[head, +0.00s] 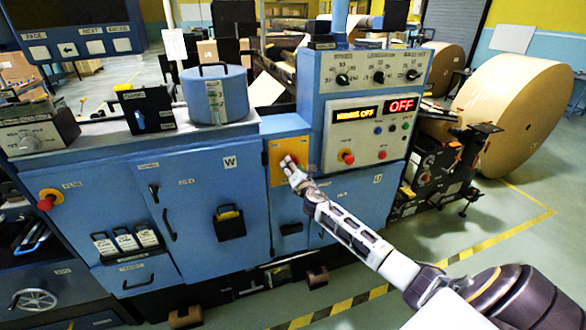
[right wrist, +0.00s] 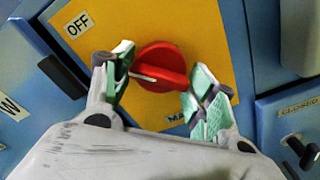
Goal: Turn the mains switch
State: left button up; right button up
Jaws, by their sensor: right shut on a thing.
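The mains switch (right wrist: 160,58) is a red rotary knob on a yellow plate (right wrist: 205,30) with an OFF label at its upper left. A label starting "MA" is partly hidden by a finger. The knob's grip bar with a white line lies roughly crosswise between my fingers in the right wrist view. My right gripper (right wrist: 161,76) is shut on the knob, one green-padded finger at each end of the bar. In the head view my right gripper (head: 291,170) reaches the yellow plate (head: 275,151) and covers part of the knob. My left gripper is not in view.
Right of the plate, a control panel (head: 368,105) has an orange display, a display (head: 402,105) reading OFF in red, and a red button (head: 348,157). A blue pot (head: 214,95) stands on the cabinet at left. A large kraft roll (head: 515,115) stands at right.

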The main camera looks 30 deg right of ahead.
jog(key=shift+f, duration=0.1)
jog(key=o, duration=1)
jog(key=shift+s, duration=0.15)
jog(key=shift+v, duration=5.85)
